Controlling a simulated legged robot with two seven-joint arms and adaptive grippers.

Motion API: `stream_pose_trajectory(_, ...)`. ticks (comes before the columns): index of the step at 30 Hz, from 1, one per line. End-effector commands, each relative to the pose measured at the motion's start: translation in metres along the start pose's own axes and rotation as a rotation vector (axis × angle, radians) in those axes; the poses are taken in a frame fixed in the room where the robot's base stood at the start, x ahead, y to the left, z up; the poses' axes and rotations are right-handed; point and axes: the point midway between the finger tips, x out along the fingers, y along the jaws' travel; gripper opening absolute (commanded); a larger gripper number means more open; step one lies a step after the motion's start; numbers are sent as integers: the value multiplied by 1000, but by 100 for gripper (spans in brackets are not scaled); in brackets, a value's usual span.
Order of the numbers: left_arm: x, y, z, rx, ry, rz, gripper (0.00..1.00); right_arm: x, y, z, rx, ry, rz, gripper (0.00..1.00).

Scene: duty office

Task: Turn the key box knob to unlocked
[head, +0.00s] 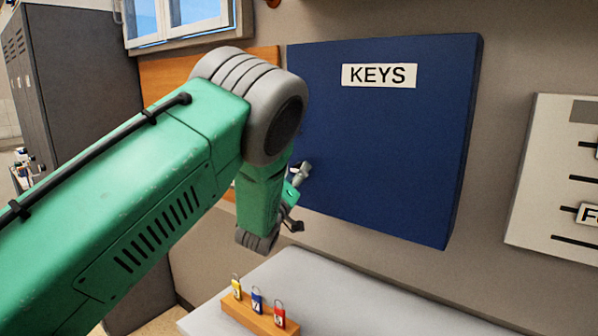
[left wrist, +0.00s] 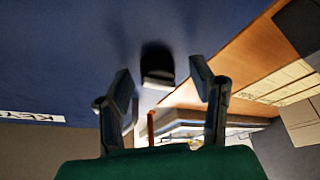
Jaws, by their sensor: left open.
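The blue key box (head: 385,150) hangs on the wall with a white KEYS label on its front. My left gripper (head: 297,198) is at the box's lower left edge in the head view, partly hidden by my own arm. In the left wrist view the left gripper (left wrist: 160,82) is open, with one finger on each side. A knob (left wrist: 157,72), dark above and pale below, shows between the fingers against the blue face. I cannot tell whether the fingers touch it or which setting it is at. My right gripper is not in view.
Below the box, a pale surface (head: 310,285) carries a wooden block (head: 258,318) with yellow, blue and red padlocks. A white board (head: 560,180) hangs at the right. A dark locker (head: 85,90) stands at the left, beside a window (head: 178,18).

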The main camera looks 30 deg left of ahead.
Motion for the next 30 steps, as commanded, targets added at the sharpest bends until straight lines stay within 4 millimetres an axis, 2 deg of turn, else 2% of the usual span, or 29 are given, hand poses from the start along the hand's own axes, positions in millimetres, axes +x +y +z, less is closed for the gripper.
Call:
stream_pose_trajectory(3, 6, 1, 1, 1, -1, 1, 50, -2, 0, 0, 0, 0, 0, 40)
stream_pose_trajectory(11, 7, 3, 2, 2, -1, 0, 50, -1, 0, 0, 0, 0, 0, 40)
stream_pose_trajectory(12, 7, 3, 2, 2, -1, 1, 43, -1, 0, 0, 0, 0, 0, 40)
stream_pose_trajectory(14, 7, 3, 2, 2, -1, 1, 22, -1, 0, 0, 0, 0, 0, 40)
stream_pose_trajectory(15, 7, 3, 2, 1, -1, 1, 8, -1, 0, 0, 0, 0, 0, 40)
stream_pose_trajectory(16, 7, 2, 2, 1, -1, 1, 1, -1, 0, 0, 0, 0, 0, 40)
stream_pose_trajectory(23, 7, 2, 2, 6, -1, 5, 1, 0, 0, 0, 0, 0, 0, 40)
stream_pose_trajectory(30, 7, -1, 2, 78, 1, 34, 1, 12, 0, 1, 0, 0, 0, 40)
